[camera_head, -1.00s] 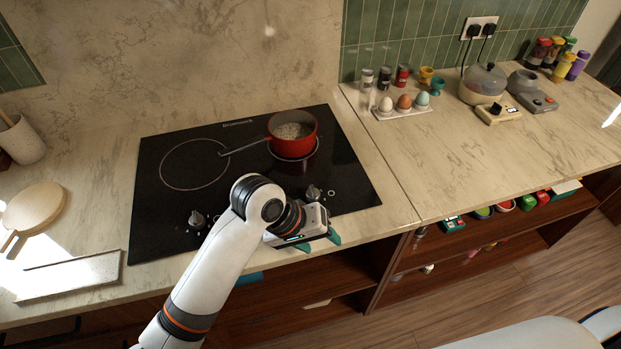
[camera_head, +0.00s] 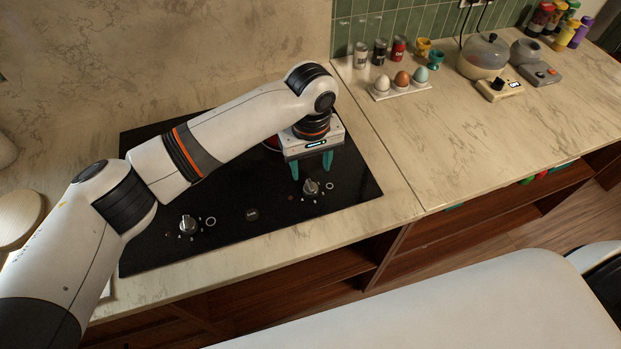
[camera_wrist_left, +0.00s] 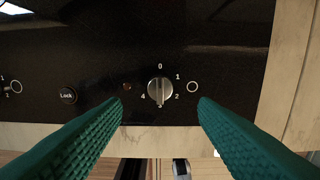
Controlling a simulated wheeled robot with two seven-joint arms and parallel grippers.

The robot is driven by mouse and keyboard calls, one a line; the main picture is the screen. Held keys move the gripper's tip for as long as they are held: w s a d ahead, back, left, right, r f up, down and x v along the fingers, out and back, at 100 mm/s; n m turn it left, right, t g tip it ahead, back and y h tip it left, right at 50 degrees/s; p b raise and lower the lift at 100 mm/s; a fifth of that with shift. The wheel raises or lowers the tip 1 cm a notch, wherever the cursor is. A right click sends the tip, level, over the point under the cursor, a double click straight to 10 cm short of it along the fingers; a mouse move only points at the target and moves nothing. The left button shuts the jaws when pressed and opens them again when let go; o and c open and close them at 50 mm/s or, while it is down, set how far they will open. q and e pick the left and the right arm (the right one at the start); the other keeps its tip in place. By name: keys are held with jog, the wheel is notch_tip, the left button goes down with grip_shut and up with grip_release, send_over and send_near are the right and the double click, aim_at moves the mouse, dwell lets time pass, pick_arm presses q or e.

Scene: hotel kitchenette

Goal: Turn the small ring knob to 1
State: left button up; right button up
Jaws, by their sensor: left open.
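The small ring knob (camera_head: 311,187) is the right-hand knob on the front of the black cooktop, beside a small ring mark. In the left wrist view the knob (camera_wrist_left: 160,91) is silver, with numbers 0 to 4 around it. Its grip bar stands upright in the picture, along the line between 0 at the top and 3 at the bottom; I cannot tell which end is the pointer. My left gripper (camera_head: 312,171) is open and empty. Its two teal fingers point at the knob, one to each side in the wrist view, apart from it.
The other knob (camera_head: 188,224) and a Lock button (camera_head: 252,214) are on the cooktop (camera_head: 265,231) to the left. The red pot is mostly hidden behind my gripper. An egg tray (camera_head: 400,90) stands on the counter to the right.

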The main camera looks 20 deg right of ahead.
aim_at(311, 185)
pick_arm(q)
notch_tip(311, 185, down, 7)
jog(key=shift+f+p, duration=0.15)
jog(key=shift+p, duration=0.25)
pick_arm(e)
jog(key=shift+w+a+r, duration=0.35)
jog(key=shift+w+r, duration=0.2)
pick_arm(q)
jog(key=c, duration=1)
pick_arm(e)
jog(key=shift+d, duration=0.2)
